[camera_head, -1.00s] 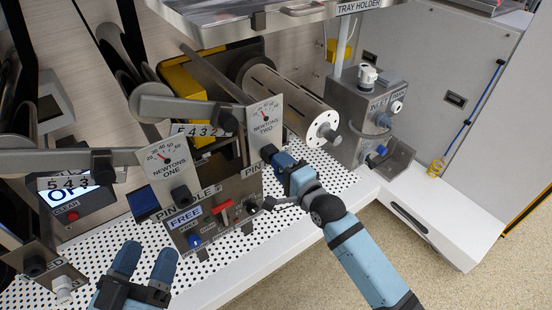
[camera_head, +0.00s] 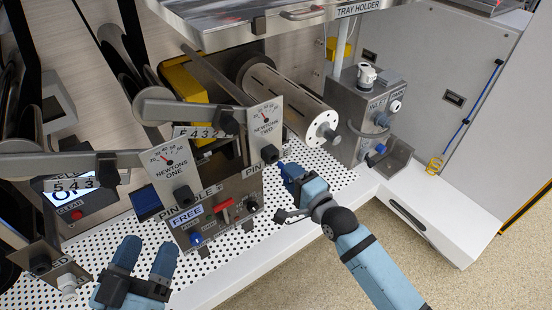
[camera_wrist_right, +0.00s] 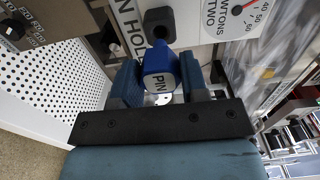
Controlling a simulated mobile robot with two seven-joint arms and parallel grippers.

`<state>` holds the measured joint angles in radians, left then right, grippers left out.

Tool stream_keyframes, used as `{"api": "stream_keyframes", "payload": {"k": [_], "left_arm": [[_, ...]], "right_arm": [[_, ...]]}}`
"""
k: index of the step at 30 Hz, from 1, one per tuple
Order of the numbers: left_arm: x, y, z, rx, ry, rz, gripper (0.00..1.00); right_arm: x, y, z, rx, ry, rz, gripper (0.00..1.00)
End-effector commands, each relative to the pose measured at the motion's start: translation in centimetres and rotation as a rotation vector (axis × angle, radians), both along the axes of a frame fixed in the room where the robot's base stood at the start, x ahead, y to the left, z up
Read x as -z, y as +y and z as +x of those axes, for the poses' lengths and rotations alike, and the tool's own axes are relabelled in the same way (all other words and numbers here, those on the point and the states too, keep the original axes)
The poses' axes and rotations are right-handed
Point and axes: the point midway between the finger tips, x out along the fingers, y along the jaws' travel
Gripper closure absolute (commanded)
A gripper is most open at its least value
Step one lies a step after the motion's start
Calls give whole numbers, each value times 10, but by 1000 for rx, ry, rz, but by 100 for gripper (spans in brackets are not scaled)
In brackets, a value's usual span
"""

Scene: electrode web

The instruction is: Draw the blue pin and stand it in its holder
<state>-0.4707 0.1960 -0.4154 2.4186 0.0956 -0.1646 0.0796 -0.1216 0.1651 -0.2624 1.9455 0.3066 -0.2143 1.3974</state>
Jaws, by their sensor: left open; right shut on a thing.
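My right gripper (camera_head: 289,174) is shut on the blue pin (camera_wrist_right: 160,72). Its handle, lettered PIN, sits between the two fingers in the right wrist view. The same fitting is just above the gripper in the head view (camera_head: 270,154). My left gripper (camera_head: 143,259) is open and empty over the perforated bench at the lower left.
A control box (camera_head: 215,218) with a red lever and a blue FREE sign stands left of my right gripper. Two NEWTONS dials (camera_head: 264,118) rise above it. A slotted roller (camera_head: 290,100) is behind.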

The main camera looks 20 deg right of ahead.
Motion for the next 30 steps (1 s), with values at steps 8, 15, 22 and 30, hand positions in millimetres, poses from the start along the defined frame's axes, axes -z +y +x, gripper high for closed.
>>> {"api": "stream_keyframes", "payload": {"k": [8, 15, 22, 30], "left_arm": [[-5, 0, 0, 0, 0, 0, 35], [-5, 0, 0, 0, 0, 0, 35], [-5, 0, 0, 0, 0, 0, 35], [-9, 0, 0, 0, 0, 0, 35]], "right_arm": [[0, -3, -9, 0, 1, 0, 100], [0, -3, -10, 0, 0, 0, 100], [0, -4, -10, 0, 0, 0, 100], [-1, -5, -14, 0, 1, 0, 100]]}}
